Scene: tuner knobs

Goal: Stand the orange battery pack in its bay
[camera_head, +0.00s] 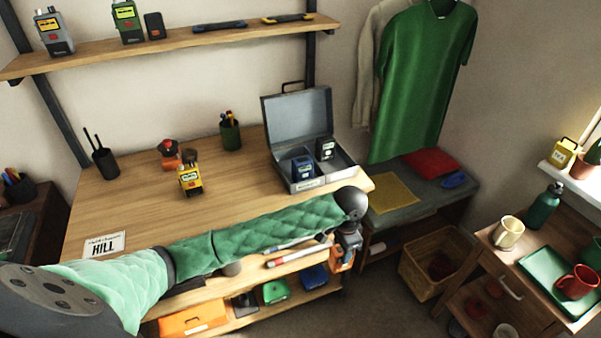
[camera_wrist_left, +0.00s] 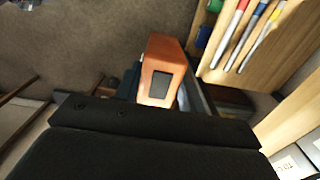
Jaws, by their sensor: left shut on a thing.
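My left gripper (camera_head: 347,243) is at the end of the green-sleeved arm, past the bench's front right edge. It is shut on the orange battery pack (camera_head: 341,260). The pack also shows in the left wrist view (camera_wrist_left: 165,58) as an orange block with a dark square on its end, between the fingers. The open grey case (camera_head: 347,176) stands at the bench's right end, lid up. A blue pack (camera_head: 303,169) and a black pack (camera_head: 325,149) stand in it. Its remaining inside is partly hidden, and I cannot tell which bay is the orange pack's. My right gripper is out of view.
A yellow radio (camera_head: 190,180), a red-and-black item (camera_head: 169,153) and pen cups stand on the bench (camera_head: 130,205). Pens (camera_head: 297,253) lie on a lower shelf under my arm, with colored items below. A wicker basket (camera_head: 425,265) is on the floor to the right.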

